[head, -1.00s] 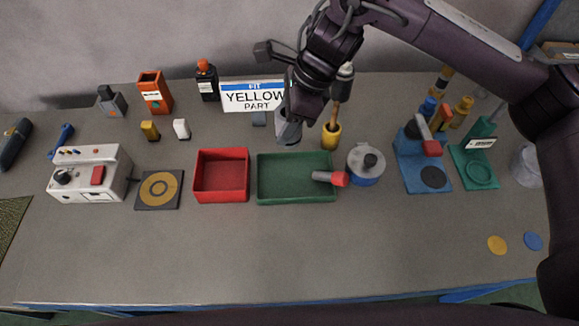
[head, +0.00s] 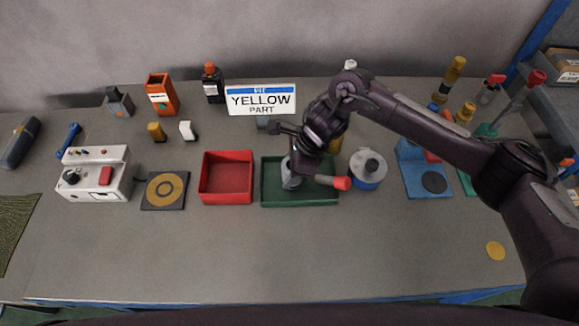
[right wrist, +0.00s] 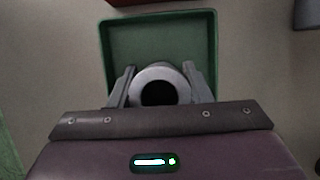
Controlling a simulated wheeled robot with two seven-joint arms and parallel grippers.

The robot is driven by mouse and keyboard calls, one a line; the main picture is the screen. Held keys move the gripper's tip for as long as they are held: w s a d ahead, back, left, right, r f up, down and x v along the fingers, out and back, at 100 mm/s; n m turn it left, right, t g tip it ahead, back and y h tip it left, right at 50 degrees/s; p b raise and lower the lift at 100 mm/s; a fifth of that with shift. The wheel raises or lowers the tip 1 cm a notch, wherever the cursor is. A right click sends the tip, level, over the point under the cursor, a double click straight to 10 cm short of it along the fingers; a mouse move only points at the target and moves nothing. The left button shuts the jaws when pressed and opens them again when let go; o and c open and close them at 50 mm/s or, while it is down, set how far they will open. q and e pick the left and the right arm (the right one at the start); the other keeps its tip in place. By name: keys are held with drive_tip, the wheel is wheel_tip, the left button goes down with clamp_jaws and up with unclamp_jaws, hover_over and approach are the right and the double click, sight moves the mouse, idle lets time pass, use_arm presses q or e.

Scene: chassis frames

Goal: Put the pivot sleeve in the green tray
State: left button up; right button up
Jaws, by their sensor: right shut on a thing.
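The pivot sleeve, a light grey ring with a dark bore (right wrist: 158,74), is between the two fingers of my right gripper in the right wrist view. The right gripper (head: 291,172) is shut on it and is over the left part of the green tray (head: 300,203) in the head view. The green tray also shows in the right wrist view (right wrist: 212,45), around and beyond the sleeve. I cannot tell whether the sleeve touches the tray floor. The arm hides part of the tray. My left gripper is not in view.
A red-ended piece (head: 342,183) overlaps the green tray's right rim. A red tray (head: 226,178) stands just left, and a blue-and-silver pot (head: 367,172) just right. A "YELLOW PART" sign (head: 261,99) stands behind. The front of the bench is clear.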

drive_tip(key=shift+f+b, duration=0.15)
drive_tip(key=shift+b, duration=0.15)
drive_tip(key=o, duration=1.1)
drive_tip(key=shift+o, duration=0.2)
drive_tip(key=shift+r, duration=0.2)
drive_tip(key=shift+r+p, duration=0.15)
drive_tip(key=shift+p, duration=0.15)
drive_tip(key=b+v, duration=0.2)
drive_tip(key=v, duration=0.4)
drive_tip(key=shift+w+d+r+b, duration=0.1)
drive_tip(key=shift+d+r+b, duration=0.15)
drive_tip(key=shift+r+b, duration=0.1)
drive_tip(key=v, duration=0.5)
drive_tip(key=shift+a, duration=0.1)
